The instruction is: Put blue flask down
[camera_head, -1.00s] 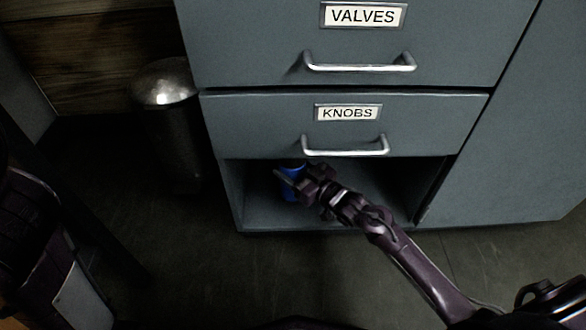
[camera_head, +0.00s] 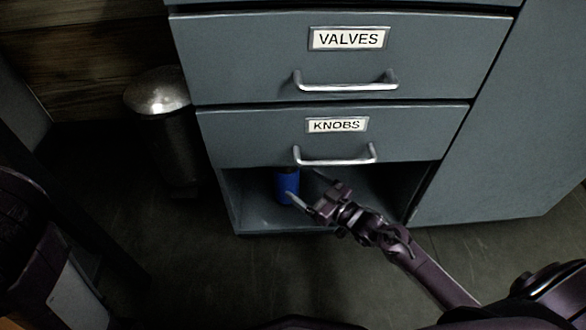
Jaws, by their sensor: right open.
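The blue flask (camera_head: 287,186) stands upright on the floor of the open lower compartment (camera_head: 252,212) of the grey cabinet, towards its left side. Its top is partly hidden under the drawer front. My right gripper (camera_head: 306,188) is open at the compartment's opening, just right of the flask. One finger reaches close to the flask's lower right side; I cannot tell whether it touches. Nothing is held between the fingers. My left gripper does not show; only part of my own body is at the left edge.
Above the compartment are a shut drawer labelled KNOBS (camera_head: 337,126) and a shut drawer labelled VALVES (camera_head: 348,38), both with protruding handles. A dark bin with a domed metal lid (camera_head: 158,91) stands left of the cabinet. The floor in front is clear.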

